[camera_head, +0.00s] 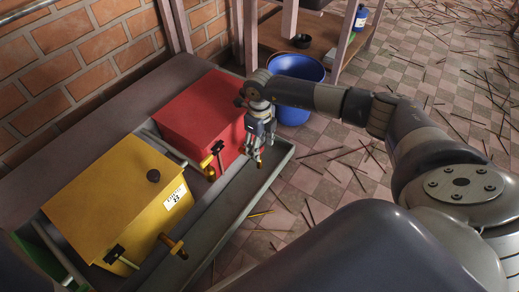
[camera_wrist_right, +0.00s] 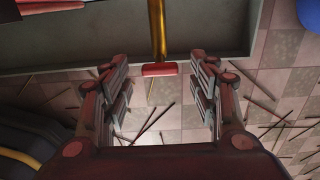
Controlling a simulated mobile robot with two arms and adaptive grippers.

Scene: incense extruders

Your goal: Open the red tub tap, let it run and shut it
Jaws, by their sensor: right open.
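The red tub (camera_head: 200,112) stands in a long grey trough behind the yellow tub. My right gripper (camera_head: 260,137) is over the trough at the red tub's right front corner, fingers pointing down. In the right wrist view, a brass tap stem (camera_wrist_right: 157,30) with a red crosspiece (camera_wrist_right: 160,69) lies between the open fingers (camera_wrist_right: 158,80) of my right gripper, with clear gaps on both sides. A small brass tip (camera_head: 258,164) shows below the fingers in the head view. The gripper hides most of this tap. My left gripper is out of view.
The yellow tub (camera_head: 110,205) has a label, a black knob on top and its own brass tap (camera_head: 173,246). A brass-and-black fitting (camera_head: 208,163) is on the red tub's front. A blue bucket (camera_head: 298,68) stands behind my right gripper. Sticks litter the tiled floor.

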